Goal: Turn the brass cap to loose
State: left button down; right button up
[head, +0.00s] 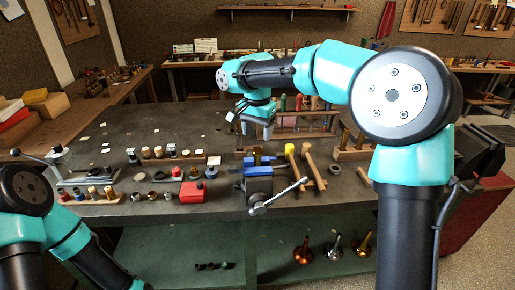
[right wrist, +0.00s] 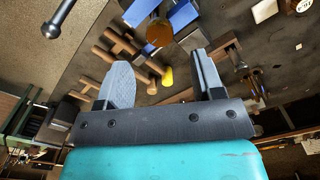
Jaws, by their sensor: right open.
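The round brass cap (right wrist: 159,33) shows in the right wrist view beside blue vise jaws (right wrist: 182,14). In the head view a small brass-coloured piece (head: 257,156) stands at the blue-jawed vise (head: 258,172) near the bench's front edge. My right gripper (head: 254,128) is above and behind the vise. In the right wrist view its two grey fingers (right wrist: 164,78) are spread apart with nothing held between them, and the cap lies beyond the fingertips, not touching them. My left arm shows at the lower left, but its gripper is out of the picture.
Mallets (head: 312,166) lie right of the vise. A red box (head: 192,192) and rows of small parts stand to its left. The vise handle (head: 280,197) sticks out in front. The back left of the bench (head: 130,122) is mostly clear.

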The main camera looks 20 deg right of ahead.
aim_at(258, 150)
notch_tip(258, 150, down, 6)
jog(key=shift+f, duration=0.2)
jog(key=c, duration=0.9)
